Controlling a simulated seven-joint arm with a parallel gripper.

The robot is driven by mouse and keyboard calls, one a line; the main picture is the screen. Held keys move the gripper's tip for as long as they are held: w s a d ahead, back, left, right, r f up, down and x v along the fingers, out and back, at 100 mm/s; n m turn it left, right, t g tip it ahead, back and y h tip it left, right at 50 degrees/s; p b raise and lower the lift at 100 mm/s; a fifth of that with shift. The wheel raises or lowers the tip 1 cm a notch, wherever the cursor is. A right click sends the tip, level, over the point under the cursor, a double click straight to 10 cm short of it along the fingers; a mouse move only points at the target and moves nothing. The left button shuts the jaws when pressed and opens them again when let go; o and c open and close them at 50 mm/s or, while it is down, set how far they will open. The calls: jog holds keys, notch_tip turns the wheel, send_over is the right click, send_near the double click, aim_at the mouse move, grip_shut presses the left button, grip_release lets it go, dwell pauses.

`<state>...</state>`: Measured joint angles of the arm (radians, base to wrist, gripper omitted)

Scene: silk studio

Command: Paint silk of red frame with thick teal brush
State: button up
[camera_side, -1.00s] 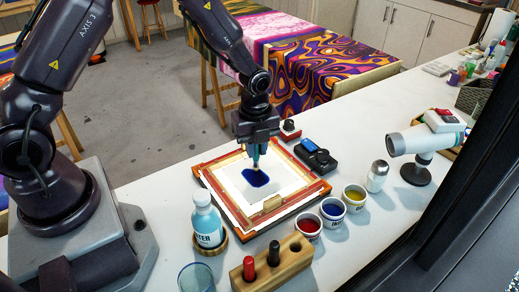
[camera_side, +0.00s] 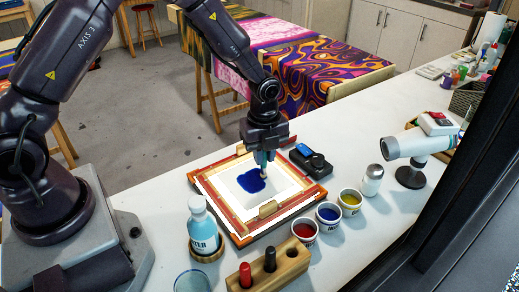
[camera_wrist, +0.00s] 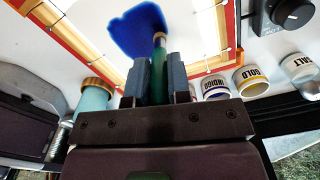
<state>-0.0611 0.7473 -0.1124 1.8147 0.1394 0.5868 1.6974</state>
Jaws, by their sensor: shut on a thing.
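The red frame (camera_side: 204,192) lies on the white table with white silk (camera_side: 283,184) stretched inside it. A dark blue patch (camera_side: 250,182) covers part of the silk; it also shows in the wrist view (camera_wrist: 135,32). My gripper (camera_side: 265,150) is over the frame, shut on the teal brush (camera_side: 262,159), which points down. In the wrist view the brush (camera_wrist: 159,60) stands between the fingers, its tip by the right edge of the blue patch. I cannot tell whether the tip touches the silk.
Cups of red (camera_side: 305,231), indigo (camera_side: 328,214) and gold (camera_side: 349,202) dye stand right of the frame. A water bottle (camera_side: 202,228), a glass (camera_side: 193,282) and a wooden holder (camera_side: 282,268) are in front.

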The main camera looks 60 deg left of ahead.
jog(key=shift+d, duration=0.8)
jog(key=shift+r, duration=2.85)
